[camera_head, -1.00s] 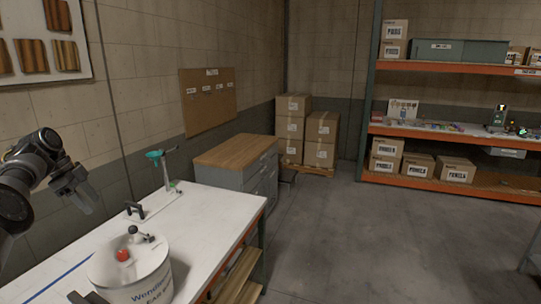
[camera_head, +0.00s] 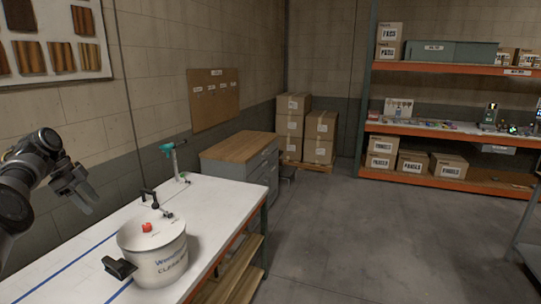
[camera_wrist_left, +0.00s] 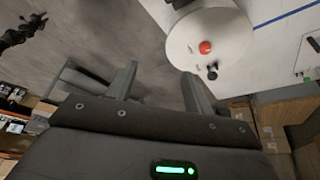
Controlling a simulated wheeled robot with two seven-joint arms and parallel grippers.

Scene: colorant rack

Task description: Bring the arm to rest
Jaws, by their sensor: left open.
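My left arm comes in from the left in the head view. Its gripper (camera_head: 75,190) hangs in the air, left of and above the white table (camera_head: 95,232). It is open, with nothing between the fingers. In the left wrist view the two fingers (camera_wrist_left: 160,75) are spread apart. The white drum (camera_wrist_left: 222,55) shows beyond them, clear of the fingers. A dark jointed shape at the upper left of the wrist view may be my right arm; its jaw state cannot be made out.
On the table stand the white drum (camera_head: 160,262) with a red cap, a black clamp-like part (camera_head: 118,268) beside it, and a green-topped stand (camera_head: 174,160). A wood-topped cabinet (camera_head: 238,147), stacked cartons (camera_head: 320,135) and shelving (camera_head: 450,184) stand behind. The floor (camera_head: 370,235) between is clear.

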